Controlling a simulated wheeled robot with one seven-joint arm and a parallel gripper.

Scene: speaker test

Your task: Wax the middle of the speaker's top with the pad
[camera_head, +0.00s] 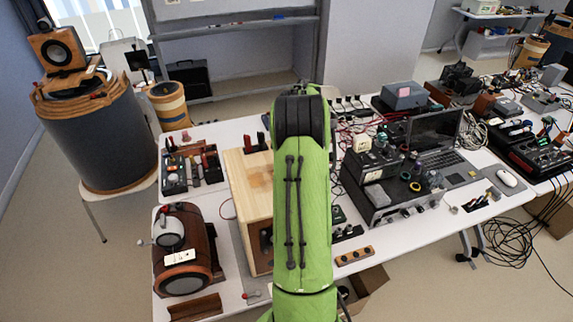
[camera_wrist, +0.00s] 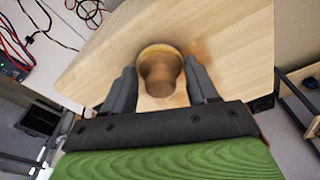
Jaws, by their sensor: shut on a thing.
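The speaker is a pale wooden box (camera_head: 240,172) on the white table, left of my green arm in the head view. Its top (camera_wrist: 235,35) fills much of the wrist view. A faint darker, orange-brown patch shows on the top beside the pad. The pad (camera_wrist: 160,62) is round, with a tan rim and a brown knob-like handle. My gripper (camera_wrist: 161,84) is shut on the pad's handle, one dark finger on each side. The pad is over the speaker's top; I cannot tell whether its underside touches the wood. My arm hides gripper and pad in the head view.
A dark reddish-brown rounded speaker (camera_head: 190,250) stands at the front left. Black meters (camera_head: 174,172) lie behind it. To the right are a stacked amplifier (camera_head: 385,190) and a laptop (camera_head: 437,135). Red and black cables lie behind the box.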

